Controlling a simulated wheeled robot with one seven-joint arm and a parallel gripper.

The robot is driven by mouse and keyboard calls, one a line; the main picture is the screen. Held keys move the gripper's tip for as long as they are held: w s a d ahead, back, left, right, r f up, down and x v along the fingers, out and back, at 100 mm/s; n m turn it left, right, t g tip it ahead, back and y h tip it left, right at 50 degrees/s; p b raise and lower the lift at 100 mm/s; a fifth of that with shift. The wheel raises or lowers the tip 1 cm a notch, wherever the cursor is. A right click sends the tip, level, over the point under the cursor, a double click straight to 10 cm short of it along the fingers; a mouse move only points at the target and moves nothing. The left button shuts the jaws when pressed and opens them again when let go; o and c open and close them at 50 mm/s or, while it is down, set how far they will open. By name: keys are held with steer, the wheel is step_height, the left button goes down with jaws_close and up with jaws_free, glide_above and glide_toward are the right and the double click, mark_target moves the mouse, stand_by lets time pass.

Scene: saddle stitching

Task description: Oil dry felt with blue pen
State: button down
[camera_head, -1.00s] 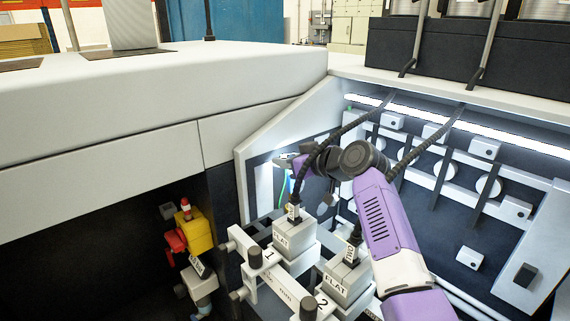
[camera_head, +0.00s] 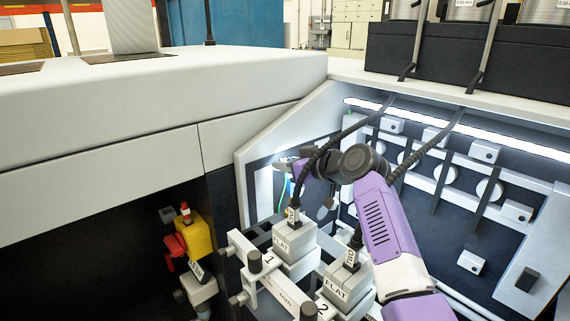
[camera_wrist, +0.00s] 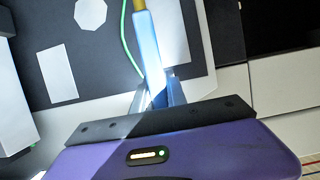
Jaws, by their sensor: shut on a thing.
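My gripper (camera_wrist: 157,92) is shut on the blue pen (camera_wrist: 148,45), whose light blue body sticks out beyond the fingers in the wrist view. A yellow-brown part shows at the pen's far end, near the top edge of the picture. In the head view my gripper (camera_head: 288,164) is inside the machine recess, by its left wall, and is small and partly hidden by my arm. A thin green line or tube (camera_wrist: 125,45) runs close beside the pen. I cannot pick out the dry felt for certain, nor tell whether the pen touches anything.
Stitching blocks marked FLAT (camera_head: 345,283) and a bar marked 1 and 2 (camera_head: 270,277) stand below my gripper. Black cables (camera_head: 327,150) cross close to my arm. A yellow box with a red part (camera_head: 196,233) is at lower left.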

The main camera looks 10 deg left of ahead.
steer(key=shift+f, duration=0.45)
steer(key=shift+f+b, duration=0.95)
steer(key=shift+f, duration=0.05)
steer(key=shift+r, duration=0.15)
steer(key=shift+r+p, duration=1.15)
steer(key=shift+r, duration=0.8)
steer(key=shift+r, duration=0.1)
